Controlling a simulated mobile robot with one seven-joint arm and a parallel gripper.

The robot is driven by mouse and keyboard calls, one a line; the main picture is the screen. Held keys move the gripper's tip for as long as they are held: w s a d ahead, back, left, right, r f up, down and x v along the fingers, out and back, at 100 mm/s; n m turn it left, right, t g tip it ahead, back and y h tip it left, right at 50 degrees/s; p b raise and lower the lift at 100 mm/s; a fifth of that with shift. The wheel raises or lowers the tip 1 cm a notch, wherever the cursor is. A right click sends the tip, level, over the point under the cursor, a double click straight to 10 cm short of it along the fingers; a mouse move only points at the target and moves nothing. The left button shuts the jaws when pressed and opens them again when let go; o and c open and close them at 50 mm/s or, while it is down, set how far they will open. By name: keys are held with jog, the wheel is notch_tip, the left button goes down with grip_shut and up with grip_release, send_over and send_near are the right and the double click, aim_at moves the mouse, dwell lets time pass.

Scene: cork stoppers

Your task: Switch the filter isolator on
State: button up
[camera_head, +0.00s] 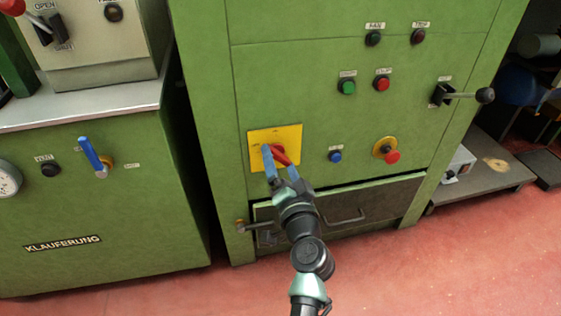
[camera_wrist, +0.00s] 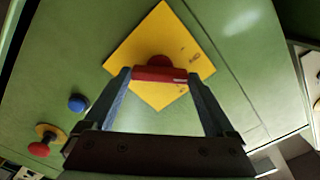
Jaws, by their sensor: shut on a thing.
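The filter isolator is a red rotary handle (camera_head: 280,154) on a square yellow plate (camera_head: 290,133), on the front of the green cabinet. In the head view the handle slants down to the right. In the wrist view the red handle (camera_wrist: 160,74) lies between my two blue-grey fingers, in front of the yellow plate (camera_wrist: 140,44). My gripper (camera_head: 280,168) reaches up to the plate from below and is shut on the handle. It also shows in the wrist view (camera_wrist: 160,78). The plate's small markings are too blurred to read fully, and the fingers hide part of the handle.
A blue button (camera_head: 335,156) and a red mushroom button (camera_head: 392,157) sit right of the plate. Green and red buttons are above. A drawer with a handle (camera_head: 345,218) is below. A black-knobbed lever (camera_head: 485,95) sticks out at right. A blue lever (camera_head: 90,155) is on the left machine.

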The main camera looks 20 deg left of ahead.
jog(key=m+p, duration=0.1)
jog(key=m, duration=0.3)
jog(key=shift+m, duration=0.3)
jog(key=shift+m+p, duration=0.6)
jog(key=shift+m, duration=1.2)
jog(key=shift+f, duration=0.1)
jog(key=o, duration=1.1)
jog(key=shift+c, duration=0.2)
jog(key=shift+s+d, duration=0.1)
jog(key=p+v, duration=0.3)
jog(key=v, duration=1)
jog(key=shift+p, duration=0.35)
